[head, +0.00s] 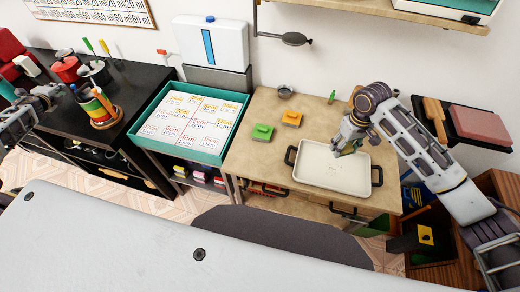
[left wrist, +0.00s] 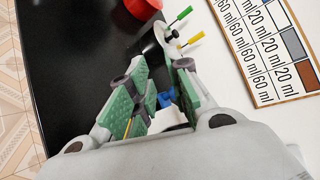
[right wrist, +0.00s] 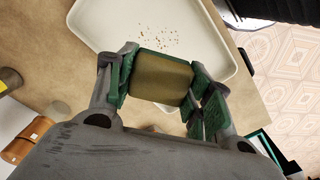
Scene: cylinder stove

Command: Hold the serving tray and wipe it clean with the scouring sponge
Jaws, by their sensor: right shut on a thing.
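The white serving tray (head: 330,176) with dark handles lies on the wooden counter; brown crumbs are scattered on it in the right wrist view (right wrist: 130,18). My right gripper (head: 346,147) is shut on the scouring sponge (right wrist: 161,77), a brownish-yellow block between its green finger pads, at the tray's far edge. I cannot tell whether the sponge touches the tray. My left gripper (left wrist: 156,92) is open and empty, with its fingers apart over the black counter at the far left. In the head view only part of it shows, near the left edge.
A green block (head: 263,132) and an orange block (head: 291,119) lie left of the tray. A small metal bowl (head: 286,92) stands at the back. A teal-rimmed tray (head: 147,141) of cards and a holder with colourful items (head: 98,110) are further left.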

